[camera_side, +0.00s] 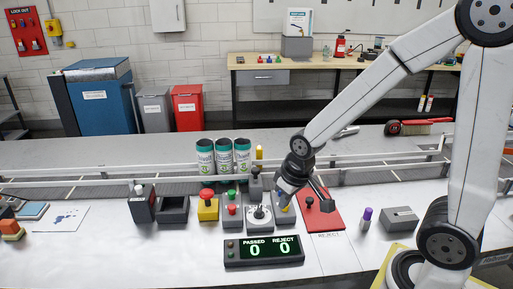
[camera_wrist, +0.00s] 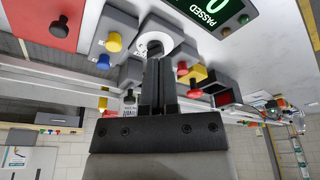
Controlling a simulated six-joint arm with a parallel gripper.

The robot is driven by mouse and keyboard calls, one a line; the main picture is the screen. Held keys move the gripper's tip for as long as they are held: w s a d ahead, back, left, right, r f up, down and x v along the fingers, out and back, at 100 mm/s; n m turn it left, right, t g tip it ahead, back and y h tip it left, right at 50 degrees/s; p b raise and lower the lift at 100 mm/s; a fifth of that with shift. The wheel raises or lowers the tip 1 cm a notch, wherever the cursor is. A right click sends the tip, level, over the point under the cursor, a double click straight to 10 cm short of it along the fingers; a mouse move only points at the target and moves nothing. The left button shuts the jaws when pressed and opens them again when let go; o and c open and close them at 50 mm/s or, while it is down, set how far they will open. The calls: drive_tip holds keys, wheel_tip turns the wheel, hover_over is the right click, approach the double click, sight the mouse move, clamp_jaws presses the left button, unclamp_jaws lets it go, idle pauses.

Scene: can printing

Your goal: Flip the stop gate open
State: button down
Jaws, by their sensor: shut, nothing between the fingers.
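A yellow-topped upright piece (camera_side: 259,153), perhaps the stop gate, stands at the conveyor just right of three green-lidded cans (camera_side: 224,157). In the wrist view, which is upside down, a yellow piece (camera_wrist: 102,103) shows beside a can (camera_wrist: 129,97). My gripper (camera_side: 279,194) points down over the control row, beside the white round base (camera_side: 259,217) of a small lever. In the wrist view my gripper (camera_wrist: 156,62) is shut and empty, its tips overlapping that white base (camera_wrist: 160,40). I cannot tell whether they touch the lever.
A red reject plate (camera_side: 324,219) with a dark knob lies right of my gripper. Red-topped yellow (camera_side: 208,210) and grey (camera_side: 232,213) button boxes stand to its left. The PASSED/REJECT display (camera_side: 263,250) reads 0 and 0 in front. Conveyor rails (camera_side: 100,179) run behind.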

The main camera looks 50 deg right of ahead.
drive_tip(key=w+d+r+m, duration=0.1)
drive_tip(key=w+d+r, duration=0.1)
drive_tip(key=w, duration=0.3)
drive_tip(key=w+d+r+m, duration=0.1)
drive_tip(key=w+d+r, duration=0.1)
drive_tip(key=w+d, duration=0.2)
drive_tip(key=w+d+r+m+t+h, duration=0.1)
drive_tip(key=w+d+r, duration=0.1)
drive_tip(key=w+d, duration=0.2)
drive_tip(key=shift+w+r, duration=0.4)
drive_tip(key=shift+w, duration=1.3)
drive_tip(key=shift+f, duration=0.2)
drive_tip(key=shift+x, duration=4.8)
drive_tip(key=shift+a, duration=0.15)
drive_tip(key=shift+s+a, duration=1.05)
drive_tip(key=shift+s, duration=0.05)
drive_tip(key=shift+r, duration=0.15)
drive_tip(key=v, duration=0.9)
drive_tip(key=shift+s+r, duration=0.2)
drive_tip(key=shift+r, duration=0.15)
